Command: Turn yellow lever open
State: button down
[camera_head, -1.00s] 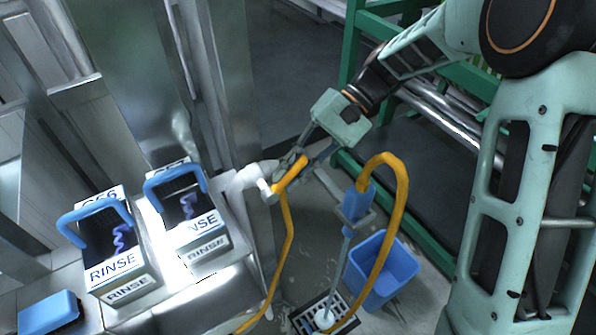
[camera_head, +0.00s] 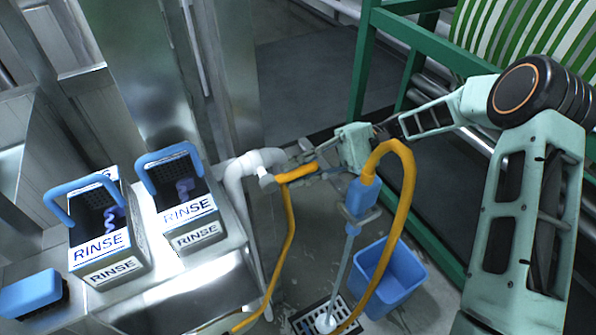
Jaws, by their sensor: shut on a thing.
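The yellow lever (camera_head: 297,173) sits at the end of a white pipe (camera_head: 250,168) with a valve, right of the rinse baths. It points to the right and slightly up from the valve. My gripper (camera_head: 312,170) is shut on the lever's outer part, reaching in from the right. Its fingers partly cover the lever's end. A yellow hose (camera_head: 289,235) hangs down from the valve beneath the lever.
Two steel RINSE boxes (camera_head: 100,268) with blue handles stand on the left, by a blue block (camera_head: 32,292). A blue-handled wand (camera_head: 359,196) with a yellow hose stands over a floor grate, close below my gripper. A blue bin (camera_head: 405,285) and a green frame (camera_head: 418,72) lie right.

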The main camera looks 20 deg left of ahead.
dwell(0.5)
jog(key=c, duration=1.8)
grip_release()
jog(key=shift+c, duration=0.2)
jog(key=v, duration=1.2)
jog(key=shift+f, duration=0.15)
